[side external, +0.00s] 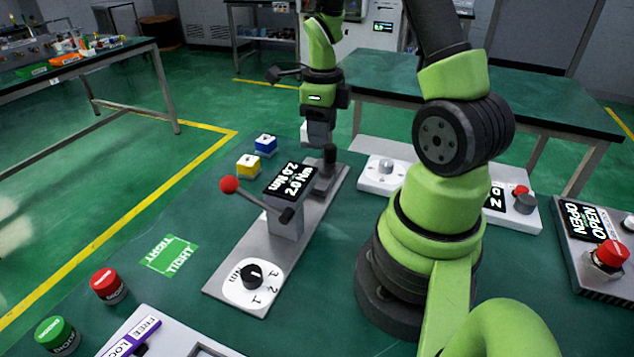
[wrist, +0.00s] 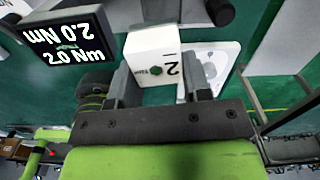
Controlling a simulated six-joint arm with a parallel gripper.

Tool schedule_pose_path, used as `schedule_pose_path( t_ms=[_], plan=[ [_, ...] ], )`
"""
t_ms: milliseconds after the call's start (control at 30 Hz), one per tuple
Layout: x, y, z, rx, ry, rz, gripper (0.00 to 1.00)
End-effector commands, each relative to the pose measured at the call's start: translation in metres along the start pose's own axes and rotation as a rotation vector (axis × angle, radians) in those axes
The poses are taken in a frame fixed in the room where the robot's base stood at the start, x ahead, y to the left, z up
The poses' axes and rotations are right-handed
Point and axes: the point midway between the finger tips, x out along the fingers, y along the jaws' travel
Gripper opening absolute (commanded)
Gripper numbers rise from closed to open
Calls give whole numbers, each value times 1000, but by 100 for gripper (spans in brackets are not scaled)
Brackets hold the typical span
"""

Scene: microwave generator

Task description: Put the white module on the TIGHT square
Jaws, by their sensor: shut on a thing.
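The white module (wrist: 152,45), marked with a 2 and a green dot, is between the fingers of my gripper (wrist: 155,88) in the wrist view. My gripper (side external: 318,138) is shut on it, behind the torque fixture in the side view. There, only a white sliver of the module (side external: 304,133) shows; whether its underside touches anything is hidden. The green TIGHT square (side external: 172,255) lies bare on the table, front left of the fixture. It is not visible in the wrist view.
The fixture's display (side external: 290,180) reads 2.0 Nm, and its red-knobbed lever (side external: 230,185) sticks out left. Blue (side external: 265,144) and yellow (side external: 249,166) modules stand left of the fixture. Red (side external: 109,286) and green (side external: 57,336) buttons are front left. A white dial panel (side external: 382,175) is behind.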

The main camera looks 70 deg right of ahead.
Motion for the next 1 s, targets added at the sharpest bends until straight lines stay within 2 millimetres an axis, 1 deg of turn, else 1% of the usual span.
schedule_pose_path(
  t_ms=[33,133,467,567,700,800,933,1000],
  plan=[
    [1,-2,-2,47,0,0,14],
    [2,-4,-4,106,0,0,14],
    [3,-4,-4,119,0,0,14],
    [16,-4,-5,119,4,4,14],
    [43,-4,-5,118,4,5,14],
    [56,-4,-5,116,2,3,14],
    [67,-4,-4,118,1,3,14],
    [77,-4,-5,117,2,4,14]
  ],
)
